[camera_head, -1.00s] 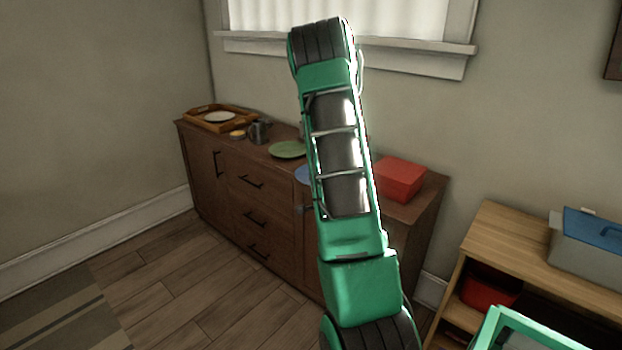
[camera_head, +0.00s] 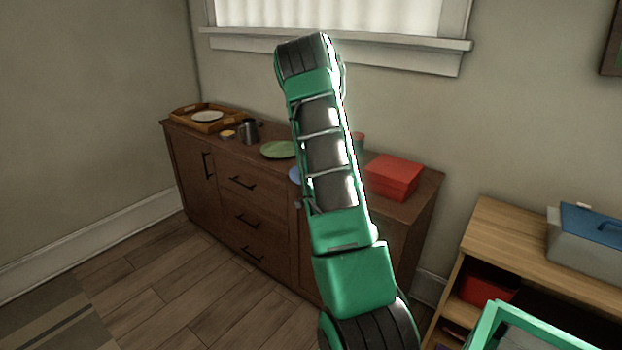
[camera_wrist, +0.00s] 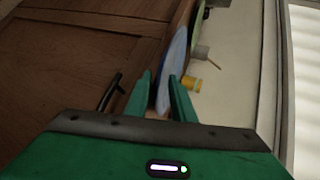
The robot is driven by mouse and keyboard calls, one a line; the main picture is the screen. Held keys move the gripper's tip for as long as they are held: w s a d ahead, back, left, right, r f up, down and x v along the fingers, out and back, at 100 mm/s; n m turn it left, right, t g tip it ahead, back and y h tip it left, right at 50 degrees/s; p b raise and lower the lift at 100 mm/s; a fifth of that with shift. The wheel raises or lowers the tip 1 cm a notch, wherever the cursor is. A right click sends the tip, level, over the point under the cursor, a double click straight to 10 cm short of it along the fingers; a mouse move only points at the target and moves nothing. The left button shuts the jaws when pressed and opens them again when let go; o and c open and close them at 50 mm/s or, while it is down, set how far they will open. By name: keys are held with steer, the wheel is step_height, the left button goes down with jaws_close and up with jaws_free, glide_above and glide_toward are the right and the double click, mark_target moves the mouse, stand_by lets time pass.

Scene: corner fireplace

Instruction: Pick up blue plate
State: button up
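The blue plate (camera_head: 294,174) lies on top of the brown sideboard, mostly hidden behind my arm in the head view. In the wrist view the blue plate (camera_wrist: 174,62) is seen nearly edge-on, its near part between the two fingers of my gripper (camera_wrist: 163,98). The fingers are apart, one on each side of the plate's edge; I see no clear contact. My gripper is hidden in the head view.
On the sideboard (camera_head: 232,162) are a green plate (camera_head: 278,150), a dark mug (camera_head: 249,131), a wooden tray (camera_head: 180,114) with a light plate, and a red box (camera_head: 392,177). The wrist view shows a yellow object (camera_wrist: 190,85) near the right finger.

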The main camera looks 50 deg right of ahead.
steer(key=shift+w+a, duration=0.1)
steer(key=shift+a, duration=0.05)
jaws_close()
steer(key=shift+a, duration=0.1)
steer(key=shift+r, duration=0.1)
steer(key=a+r, duration=1)
steer(key=a, duration=0.1)
steer(key=shift+w+a+r, duration=0.3)
steer(key=shift+r, duration=0.1)
